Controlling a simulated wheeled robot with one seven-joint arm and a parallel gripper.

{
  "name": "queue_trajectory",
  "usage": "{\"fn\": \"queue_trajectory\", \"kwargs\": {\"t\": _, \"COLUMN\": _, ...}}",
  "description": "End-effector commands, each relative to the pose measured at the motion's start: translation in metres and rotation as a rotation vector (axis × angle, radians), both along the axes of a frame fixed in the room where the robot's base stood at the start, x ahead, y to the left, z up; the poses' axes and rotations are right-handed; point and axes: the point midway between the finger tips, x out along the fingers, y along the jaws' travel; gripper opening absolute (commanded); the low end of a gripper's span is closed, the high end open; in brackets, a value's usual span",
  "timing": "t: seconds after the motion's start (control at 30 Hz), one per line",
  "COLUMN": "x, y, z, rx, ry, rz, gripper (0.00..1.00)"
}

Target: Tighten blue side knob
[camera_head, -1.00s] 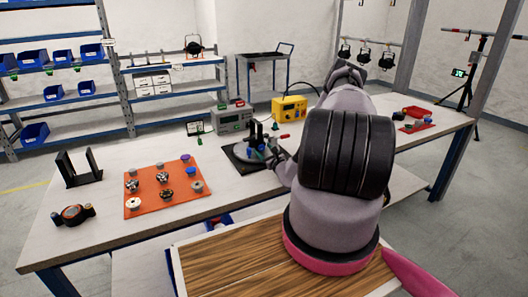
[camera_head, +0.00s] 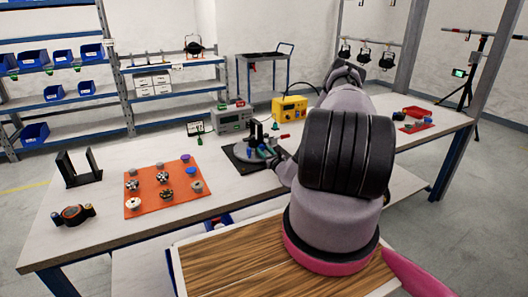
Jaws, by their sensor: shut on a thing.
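A grey round fixture (camera_head: 246,152) with dark upright posts stands on a black mat (camera_head: 235,163) on the workbench. My gripper (camera_head: 268,154) is at the fixture's right side, small and partly hidden by my own arm. It is shut on a small blue-green piece at the fixture's side, which looks like the blue side knob (camera_head: 263,151). The fingers cover most of the knob, so its seating cannot be made out.
An orange mat (camera_head: 150,208) with several knobs lies to the left. A black bracket (camera_head: 80,180) stands farther left. A grey instrument (camera_head: 232,118) and a yellow one (camera_head: 290,108) stand behind the fixture. A red tray (camera_head: 413,113) is at the far right.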

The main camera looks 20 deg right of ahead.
Motion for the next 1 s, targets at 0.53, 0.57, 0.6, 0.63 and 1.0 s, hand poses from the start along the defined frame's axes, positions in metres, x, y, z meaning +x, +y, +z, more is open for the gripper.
{"fn": "queue_trajectory", "kwargs": {"t": 0.53, "x": -0.0008, "y": 0.0000, "z": -0.0010, "rx": 0.400, "ry": 0.016, "rz": 0.000, "gripper": 0.00}}
{"fn": "queue_trajectory", "kwargs": {"t": 0.57, "x": -0.0008, "y": 0.0000, "z": -0.0010, "rx": 0.416, "ry": 0.016, "rz": 0.000, "gripper": 0.00}}
{"fn": "queue_trajectory", "kwargs": {"t": 0.6, "x": -0.0009, "y": 0.0000, "z": -0.0010, "rx": 0.434, "ry": 0.017, "rz": -0.001, "gripper": 0.00}}
{"fn": "queue_trajectory", "kwargs": {"t": 0.63, "x": -0.0009, "y": 0.0000, "z": -0.0010, "rx": 0.447, "ry": 0.017, "rz": -0.001, "gripper": 0.00}}
{"fn": "queue_trajectory", "kwargs": {"t": 1.0, "x": -0.0010, "y": 0.0000, "z": -0.0012, "rx": 0.520, "ry": 0.021, "rz": -0.001, "gripper": 0.00}}
